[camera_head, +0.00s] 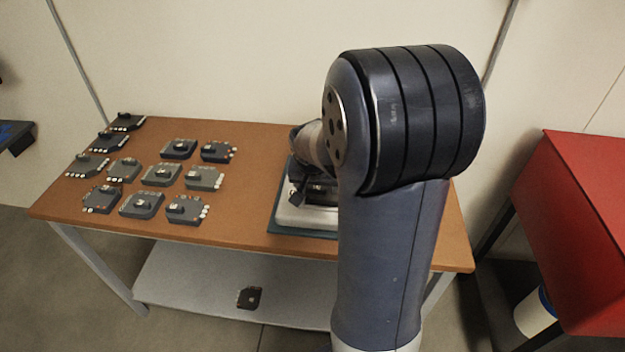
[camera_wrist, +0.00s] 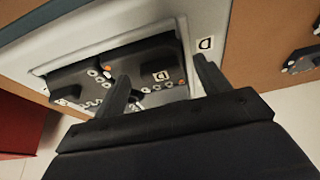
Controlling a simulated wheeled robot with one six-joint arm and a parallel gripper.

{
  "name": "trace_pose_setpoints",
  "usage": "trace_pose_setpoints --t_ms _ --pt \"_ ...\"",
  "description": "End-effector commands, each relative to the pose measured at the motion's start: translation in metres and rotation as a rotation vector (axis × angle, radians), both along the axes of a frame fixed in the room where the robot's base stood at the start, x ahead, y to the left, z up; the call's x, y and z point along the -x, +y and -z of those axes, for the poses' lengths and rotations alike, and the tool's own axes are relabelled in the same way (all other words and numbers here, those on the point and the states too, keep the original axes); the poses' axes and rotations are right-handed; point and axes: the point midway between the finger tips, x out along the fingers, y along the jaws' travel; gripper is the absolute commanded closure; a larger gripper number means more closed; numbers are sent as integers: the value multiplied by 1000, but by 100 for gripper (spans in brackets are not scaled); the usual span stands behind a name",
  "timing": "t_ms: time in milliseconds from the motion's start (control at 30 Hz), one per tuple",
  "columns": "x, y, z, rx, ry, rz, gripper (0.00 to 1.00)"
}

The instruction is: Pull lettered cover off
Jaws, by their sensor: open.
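In the wrist view, a dark cover (camera_wrist: 148,62) with a white letter-like mark, white rings and an orange dot sits in a light grey recessed housing (camera_wrist: 110,40). A second dark piece (camera_wrist: 75,72) with white rings and an orange dot lies to its left.
Several dark lettered-looking covers (camera_head: 162,175) lie spread over the left half of the brown table (camera_head: 240,210). One more dark cover (camera_head: 249,297) is on the lower shelf (camera_head: 190,285). A red cabinet (camera_head: 585,220) stands at the right. A wall is close behind the table.

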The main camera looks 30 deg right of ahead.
Motion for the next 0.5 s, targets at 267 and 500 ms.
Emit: trace_pose_setpoints --t_ms 267,500 --pt "-3 -2 7 0 -1 -1 29" --pt "-2 -2 7 0 -1 -1 37"
